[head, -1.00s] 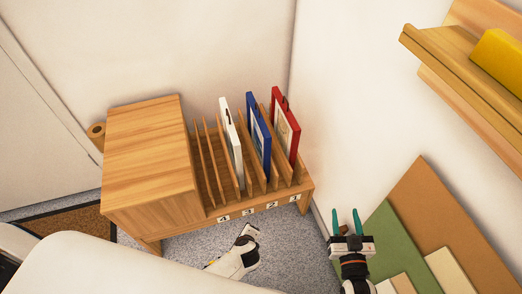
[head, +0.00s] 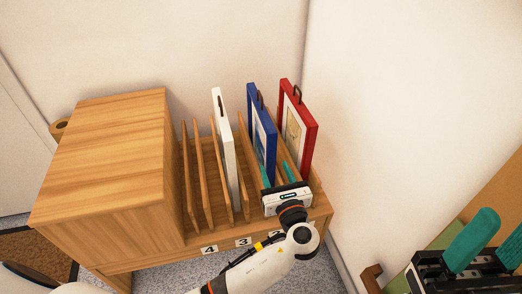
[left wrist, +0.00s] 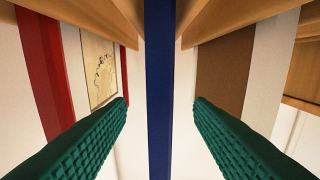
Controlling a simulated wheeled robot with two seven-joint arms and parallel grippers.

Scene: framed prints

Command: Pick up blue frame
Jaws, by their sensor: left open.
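The blue frame (head: 262,135) stands upright in a slot of the wooden rack, between the white frame (head: 226,150) and the red frame (head: 298,128). My left gripper (head: 277,174) is at the rack's front, its teal fingers around the blue frame's front edge. In the left wrist view, the blue frame's edge (left wrist: 159,90) runs between the two open fingers (left wrist: 160,125), with a gap on each side. The blue frame's lower part is hidden by my gripper. My right gripper (head: 490,242) is at the lower right, fingers apart and empty.
Wooden dividers (head: 201,170) stand close on both sides of the slots. A wooden cabinet top (head: 110,130) adjoins the rack on the left. A white wall is close behind and to the right. Boards (head: 500,195) lean at the right, near my right gripper.

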